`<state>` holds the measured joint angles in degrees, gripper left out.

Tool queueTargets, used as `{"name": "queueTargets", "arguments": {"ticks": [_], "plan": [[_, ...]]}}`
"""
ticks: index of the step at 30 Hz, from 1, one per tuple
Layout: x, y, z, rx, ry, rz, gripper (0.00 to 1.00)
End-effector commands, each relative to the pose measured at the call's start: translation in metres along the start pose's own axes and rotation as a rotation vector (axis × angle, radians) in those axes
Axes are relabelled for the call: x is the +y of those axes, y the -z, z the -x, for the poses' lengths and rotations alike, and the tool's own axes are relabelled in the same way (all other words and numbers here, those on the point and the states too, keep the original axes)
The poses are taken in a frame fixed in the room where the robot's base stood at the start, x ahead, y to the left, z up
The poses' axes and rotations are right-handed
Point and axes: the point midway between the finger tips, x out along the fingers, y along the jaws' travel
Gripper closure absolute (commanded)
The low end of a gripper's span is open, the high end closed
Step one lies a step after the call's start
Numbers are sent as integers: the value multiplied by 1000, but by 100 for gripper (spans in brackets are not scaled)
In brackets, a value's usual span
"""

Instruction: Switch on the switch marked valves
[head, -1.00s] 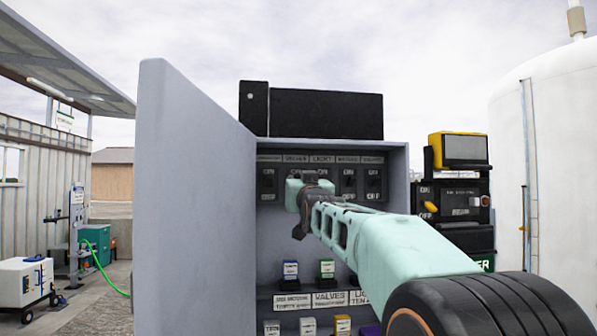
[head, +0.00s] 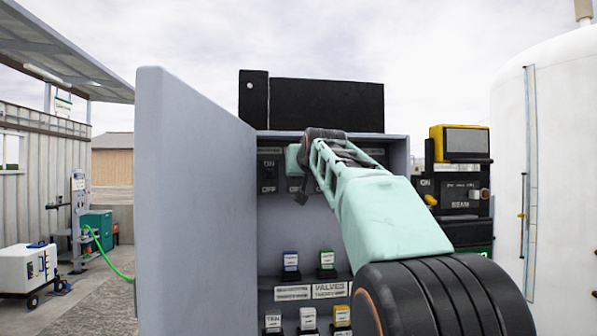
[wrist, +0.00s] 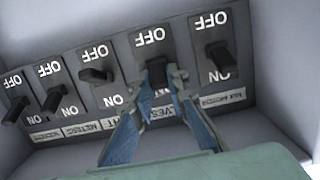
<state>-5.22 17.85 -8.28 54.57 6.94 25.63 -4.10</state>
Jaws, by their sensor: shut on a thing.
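The valves switch (wrist: 155,75) is the second from the right in the wrist view, with a partly covered label ending in "VES" (wrist: 165,112). It has a black lever on a dark plate marked OFF and ON. My gripper (wrist: 160,78) is shut on this lever, one finger on each side. The fingers hide part of the lever and the ON mark, so I cannot tell its exact position. In the head view, my gripper (head: 294,160) is at the upper switch row inside the grey cabinet (head: 400,155); my wrist hides the contact.
Other switches flank it closely, one to the right (wrist: 217,55) and several to the left (wrist: 95,75). The open cabinet door (head: 190,200) stands left of my arm. Small coloured-top blocks (head: 290,262) sit on shelves below. A black and yellow panel (head: 460,180) stands right.

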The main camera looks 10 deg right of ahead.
Motion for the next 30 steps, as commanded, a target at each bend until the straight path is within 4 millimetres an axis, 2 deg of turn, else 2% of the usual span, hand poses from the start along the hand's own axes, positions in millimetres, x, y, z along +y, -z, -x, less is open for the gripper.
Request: {"name": "queueTargets", "arguments": {"ticks": [10, 11, 15, 25, 30], "plan": [[0, 0, 0, -1, 0, 0, 100], [0, 0, 0, -1, 0, 0, 82], [0, 0, 0, -1, 0, 0, 68], [0, 0, 2, 0, 0, -1, 68], [0, 2, 17, 2, 1, -2, 68]]}}
